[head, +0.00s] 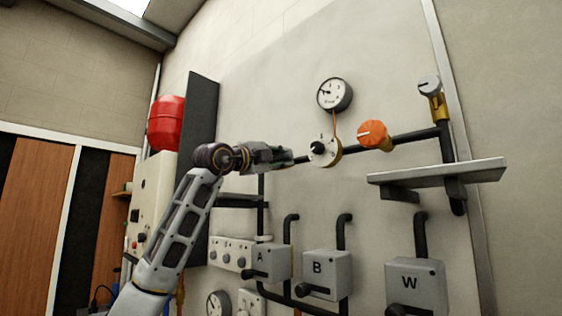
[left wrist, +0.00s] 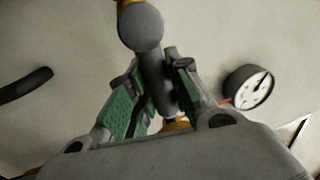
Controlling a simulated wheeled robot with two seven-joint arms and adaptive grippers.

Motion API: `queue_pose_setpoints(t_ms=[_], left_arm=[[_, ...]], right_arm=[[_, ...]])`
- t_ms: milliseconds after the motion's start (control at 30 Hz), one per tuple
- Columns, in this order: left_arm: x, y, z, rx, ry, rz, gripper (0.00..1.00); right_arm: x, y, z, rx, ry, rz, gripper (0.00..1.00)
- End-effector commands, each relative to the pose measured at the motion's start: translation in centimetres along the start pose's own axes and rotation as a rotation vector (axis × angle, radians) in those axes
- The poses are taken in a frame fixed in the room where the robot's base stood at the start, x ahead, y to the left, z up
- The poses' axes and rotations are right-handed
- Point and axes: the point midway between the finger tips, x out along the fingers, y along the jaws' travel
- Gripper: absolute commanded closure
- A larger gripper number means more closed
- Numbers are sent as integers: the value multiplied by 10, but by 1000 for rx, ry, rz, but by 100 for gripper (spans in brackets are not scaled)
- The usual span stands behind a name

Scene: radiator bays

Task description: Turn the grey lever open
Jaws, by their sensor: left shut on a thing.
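In the left wrist view, a grey rounded hub (left wrist: 140,28) sits on brass at the top edge. A dark grey bar, which looks like the grey lever (left wrist: 156,82), runs down from it between the green-padded fingers. My left gripper (left wrist: 157,70) is shut on this bar. My right gripper is in neither view.
A gauge (head: 334,94) and an orange knob (head: 373,135) are close to the right. A brass valve with a grey cap (head: 430,87) stands above a grey shelf (head: 440,172). Grey boxes (head: 327,268) and black pipes lie below. A dark upright plate (head: 200,130) stands left.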

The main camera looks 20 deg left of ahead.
Motion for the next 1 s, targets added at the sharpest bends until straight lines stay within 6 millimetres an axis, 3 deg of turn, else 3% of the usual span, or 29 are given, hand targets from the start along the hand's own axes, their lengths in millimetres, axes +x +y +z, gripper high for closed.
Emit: queue_pose_setpoints(t_ms=[300,333,500,1000], left_arm=[[0,0,1,-8,-1,0,100],[0,0,1,-9,-1,0,79],[0,0,1,-7,-1,0,57],[-4,0,1,-5,-1,-1,57]], right_arm=[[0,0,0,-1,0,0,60],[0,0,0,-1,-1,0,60],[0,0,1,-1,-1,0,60],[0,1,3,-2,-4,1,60]])
